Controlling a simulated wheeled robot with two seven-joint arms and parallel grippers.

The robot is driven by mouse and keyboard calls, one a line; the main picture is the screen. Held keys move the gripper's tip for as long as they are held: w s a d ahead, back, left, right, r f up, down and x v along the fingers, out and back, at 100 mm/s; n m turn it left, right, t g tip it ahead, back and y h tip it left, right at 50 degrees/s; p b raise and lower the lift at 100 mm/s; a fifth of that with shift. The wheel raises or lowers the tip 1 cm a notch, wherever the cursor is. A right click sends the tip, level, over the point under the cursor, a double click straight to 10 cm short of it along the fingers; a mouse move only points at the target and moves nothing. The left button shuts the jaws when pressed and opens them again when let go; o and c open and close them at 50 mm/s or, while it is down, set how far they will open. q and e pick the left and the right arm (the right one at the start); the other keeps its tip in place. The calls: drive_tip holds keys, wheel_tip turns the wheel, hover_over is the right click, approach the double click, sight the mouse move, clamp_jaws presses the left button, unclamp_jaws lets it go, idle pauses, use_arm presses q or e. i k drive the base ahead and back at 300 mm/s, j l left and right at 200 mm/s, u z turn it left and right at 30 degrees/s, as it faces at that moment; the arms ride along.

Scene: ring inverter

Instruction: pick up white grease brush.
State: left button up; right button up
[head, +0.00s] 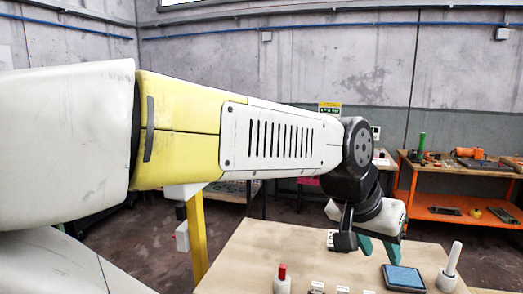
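A white upright handle (454,258), which looks like the white grease brush, stands in a pale round holder (447,281) at the right of the wooden table. Its lower end is hidden in the holder. My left arm reaches in from the left. My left gripper (366,240) hangs over the table's far part, to the left of the brush and apart from it. One black finger shows clearly; the other side is partly hidden, so its opening is unclear. My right gripper is out of view.
On the table (262,245) are a blue pad in a dark tray (403,278), a red-topped white piece (282,280) and small white parts (318,287) at the front edge. Teal pieces (392,249) show by the gripper. An orange workbench (440,202) stands behind at right.

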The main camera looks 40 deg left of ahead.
sight(457, 247)
drive_tip(key=u, duration=5.45)
drive_tip(key=z, duration=5.45)
drive_tip(key=i+l, duration=0.15)
drive_tip(key=i, duration=0.35)
drive_tip(key=j+u, duration=0.05)
